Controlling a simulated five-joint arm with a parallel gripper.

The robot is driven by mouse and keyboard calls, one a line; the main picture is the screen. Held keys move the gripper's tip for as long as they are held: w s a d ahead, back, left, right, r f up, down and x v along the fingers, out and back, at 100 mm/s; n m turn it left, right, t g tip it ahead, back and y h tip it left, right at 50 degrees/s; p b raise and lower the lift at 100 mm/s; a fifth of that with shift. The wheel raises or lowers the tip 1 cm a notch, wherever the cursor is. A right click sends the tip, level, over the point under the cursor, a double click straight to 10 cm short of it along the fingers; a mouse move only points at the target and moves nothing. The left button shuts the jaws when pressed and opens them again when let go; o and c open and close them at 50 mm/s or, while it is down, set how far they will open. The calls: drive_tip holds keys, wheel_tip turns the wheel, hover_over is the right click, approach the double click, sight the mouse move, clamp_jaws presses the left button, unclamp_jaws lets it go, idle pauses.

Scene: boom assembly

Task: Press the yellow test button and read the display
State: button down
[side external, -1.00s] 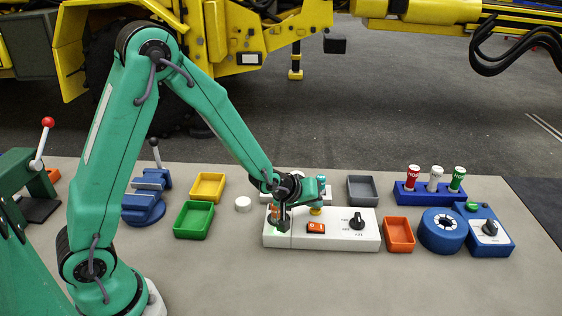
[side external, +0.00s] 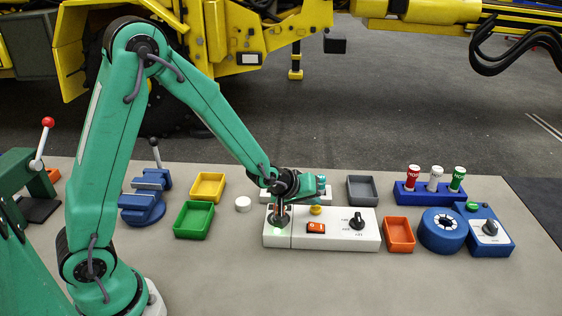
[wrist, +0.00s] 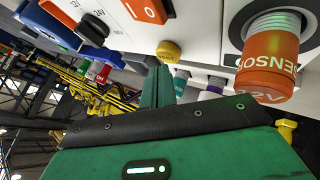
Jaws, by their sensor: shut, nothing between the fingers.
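The white test box (side external: 341,241) lies on the bench in the side view. Its yellow button (side external: 316,210) stands near the back edge, and it also shows in the wrist view (wrist: 169,51). My gripper (wrist: 160,72) is shut and empty, with its fingertips close to the yellow button in the wrist view. I cannot tell whether they touch it. An orange sensor (wrist: 272,70) sits in a round socket on the box. A faint green glow (side external: 280,231) shows at the box's left end. I can read no display text.
The box also carries an orange rocker switch (side external: 316,228) and a black knob (side external: 357,221). An orange tray (side external: 399,247) stands close on its right, and a green tray (side external: 194,232) stands to its left. The front of the bench is clear.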

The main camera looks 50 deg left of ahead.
sight(311, 210)
drive_tip(key=shift+r, duration=0.2)
drive_tip(key=shift+w+r, duration=0.1)
drive_tip(key=shift+r, duration=2.3)
drive_tip(key=s+a+r+m+g, duration=0.1)
drive_tip(key=s+r+m, duration=0.3)
drive_tip(key=s, duration=0.9)
drive_tip(key=s+a+r+m+g, duration=0.2)
drive_tip(key=s+r, duration=0.6)
drive_tip(key=s, duration=0.6)
drive_tip(key=shift+a+r+m+y, duration=0.4)
drive_tip(key=shift+a+m, duration=0.2)
drive_tip(key=shift+m, duration=0.5)
